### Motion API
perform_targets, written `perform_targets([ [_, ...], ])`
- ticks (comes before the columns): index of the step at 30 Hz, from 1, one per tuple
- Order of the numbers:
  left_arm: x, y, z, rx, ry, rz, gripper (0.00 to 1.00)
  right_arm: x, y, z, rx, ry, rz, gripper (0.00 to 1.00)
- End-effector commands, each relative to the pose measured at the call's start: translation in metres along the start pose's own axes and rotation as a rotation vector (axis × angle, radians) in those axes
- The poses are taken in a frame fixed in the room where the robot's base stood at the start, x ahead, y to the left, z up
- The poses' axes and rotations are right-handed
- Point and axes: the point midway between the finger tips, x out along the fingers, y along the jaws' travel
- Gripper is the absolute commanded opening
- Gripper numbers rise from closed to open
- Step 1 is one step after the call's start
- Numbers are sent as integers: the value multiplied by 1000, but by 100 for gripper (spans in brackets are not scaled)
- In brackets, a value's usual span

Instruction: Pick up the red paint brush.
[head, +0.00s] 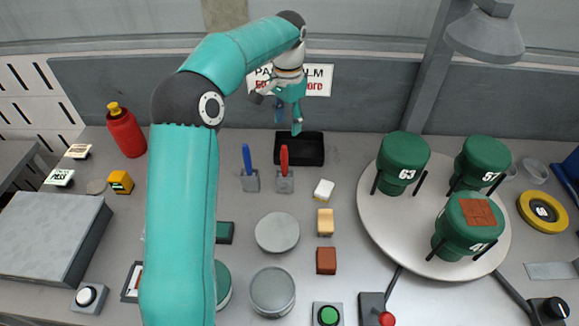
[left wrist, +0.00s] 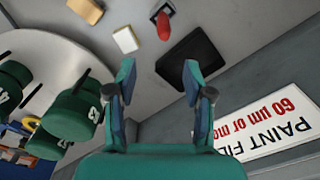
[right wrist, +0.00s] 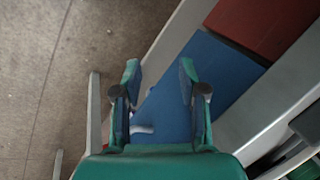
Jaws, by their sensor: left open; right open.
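The red paint brush (head: 284,158) stands upright in a small grey holder (head: 284,183) on the bench, handle up. In the left wrist view the red brush (left wrist: 163,26) shows near the top, beyond the fingertips. My left gripper (head: 290,112) is open and empty, above and behind the brush, over the black tray (head: 312,150). In its own wrist view the left gripper's fingers (left wrist: 158,80) are apart with nothing between them. My right gripper (right wrist: 158,78) shows only in the right wrist view. It is open and empty above a blue panel, away from the brush.
A blue brush (head: 248,160) stands in its holder left of the red one. A white block (head: 324,190) is to the right. The round turntable (head: 375,220) with green cylinders fills the right side. The wall sign (head: 318,82) is behind the left gripper.

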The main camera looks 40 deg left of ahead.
Motion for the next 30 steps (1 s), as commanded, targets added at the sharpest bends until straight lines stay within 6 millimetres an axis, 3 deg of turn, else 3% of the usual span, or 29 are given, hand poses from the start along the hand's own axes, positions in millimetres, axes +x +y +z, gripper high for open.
perform_targets([
  [9, 68, -6, 7, -16, -4, 2, 52, 0, 0, 0, 0, 1, 0, 42],
  [20, 97, -7, 8, -18, -3, 1, 52, 0, 0, 0, 0, 1, 0, 42],
  [30, 139, -8, 9, -20, -1, 1, 52, 2, 1, 0, 0, 1, 0, 42],
])
